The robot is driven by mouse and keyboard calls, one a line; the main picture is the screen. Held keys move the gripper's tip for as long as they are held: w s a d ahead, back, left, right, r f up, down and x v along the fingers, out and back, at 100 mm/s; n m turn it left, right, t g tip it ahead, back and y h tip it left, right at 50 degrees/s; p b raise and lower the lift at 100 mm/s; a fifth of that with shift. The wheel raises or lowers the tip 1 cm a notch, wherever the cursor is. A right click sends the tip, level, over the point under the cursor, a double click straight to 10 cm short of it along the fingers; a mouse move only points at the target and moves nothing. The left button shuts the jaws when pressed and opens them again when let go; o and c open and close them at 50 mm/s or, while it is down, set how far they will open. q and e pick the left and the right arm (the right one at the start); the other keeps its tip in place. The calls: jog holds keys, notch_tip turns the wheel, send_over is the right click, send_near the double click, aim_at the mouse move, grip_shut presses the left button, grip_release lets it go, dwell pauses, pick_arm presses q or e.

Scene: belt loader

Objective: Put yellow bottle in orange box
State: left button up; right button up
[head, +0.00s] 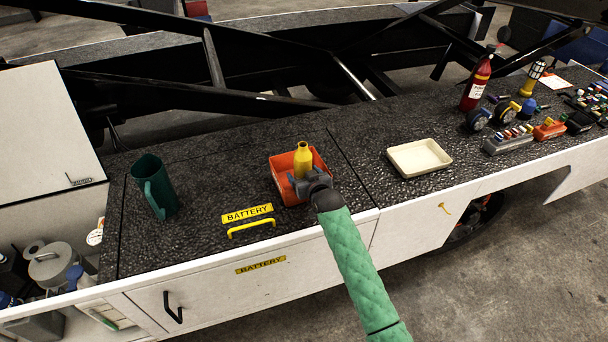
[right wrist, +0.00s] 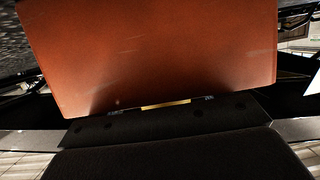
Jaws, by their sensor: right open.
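The yellow bottle (head: 303,160) stands upright within the outline of the orange box (head: 281,164), a shallow open tray on the dark speckled top. My right gripper (head: 302,184) is open at the bottle's lower part, on the near side of the box. It hides the bottle's base and part of the box's near side, so I cannot tell whether the jaws touch the bottle. In the right wrist view, the orange box (right wrist: 160,55) fills most of the picture, and a thin yellow strip shows at the dark gripper. My left gripper is not in view.
A cream tray (head: 419,157) lies to the right of the box. Further right are a red extinguisher (head: 477,82) and several small items. A yellow handle (head: 251,228) sits in front of the box. Black beams run behind.

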jog(key=shift+r, duration=0.2)
jog(key=shift+s+d, duration=0.15)
jog(key=shift+s, duration=0.15)
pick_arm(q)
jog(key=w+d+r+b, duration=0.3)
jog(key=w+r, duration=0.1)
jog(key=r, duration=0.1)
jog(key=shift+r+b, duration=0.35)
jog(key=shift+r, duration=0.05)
pick_arm(e)
jog(key=v, duration=1.1)
jog(key=shift+s, duration=0.15)
